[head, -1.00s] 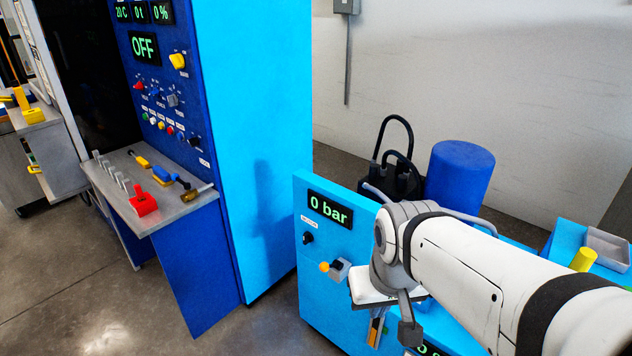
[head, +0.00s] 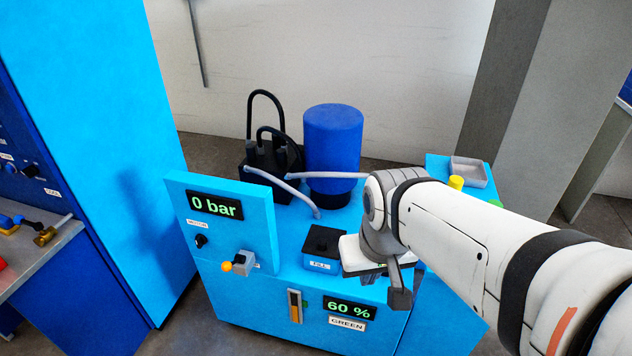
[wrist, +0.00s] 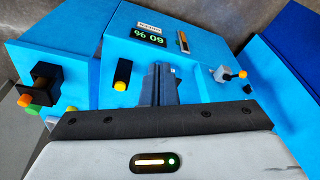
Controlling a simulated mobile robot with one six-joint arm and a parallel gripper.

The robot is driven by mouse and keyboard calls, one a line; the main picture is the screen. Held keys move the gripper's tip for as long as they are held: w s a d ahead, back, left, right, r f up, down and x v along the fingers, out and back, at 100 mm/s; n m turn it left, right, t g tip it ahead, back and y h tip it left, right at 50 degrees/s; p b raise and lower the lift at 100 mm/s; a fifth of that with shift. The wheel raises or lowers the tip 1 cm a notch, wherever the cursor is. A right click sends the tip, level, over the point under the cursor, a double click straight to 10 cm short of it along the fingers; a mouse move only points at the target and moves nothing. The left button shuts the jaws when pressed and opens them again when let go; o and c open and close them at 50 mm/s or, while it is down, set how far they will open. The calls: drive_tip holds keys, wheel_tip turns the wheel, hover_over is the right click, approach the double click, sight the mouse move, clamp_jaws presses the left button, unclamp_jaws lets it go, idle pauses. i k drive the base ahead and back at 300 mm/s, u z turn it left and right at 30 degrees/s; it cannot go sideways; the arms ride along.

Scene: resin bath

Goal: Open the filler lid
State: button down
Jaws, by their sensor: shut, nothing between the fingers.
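The filler lid (head: 323,241) is a black square cover lying flat and closed on a small blue box labelled FILL, on the light-blue machine in the head view. I cannot make it out in the wrist view. My gripper (wrist: 158,85) shows its dark fingers shut and empty in the wrist view. In the head view the white hand is just right of the filler box, and its fingertips are hidden. I cannot tell whether the hand touches the box.
A 0 bar panel (head: 221,215) with a knob and an orange-tipped lever rises left of the filler. A blue drum (head: 333,145), black pump (head: 268,155) and grey hoses stand behind it. A 60 % display (head: 349,308) is on the front. A grey tray (head: 469,172) lies at right.

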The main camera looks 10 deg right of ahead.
sight(321, 240)
drive_tip(key=z, duration=2.1)
drive_tip(key=k, duration=0.7)
drive_tip(key=u, duration=1.3)
drive_tip(key=i, duration=1)
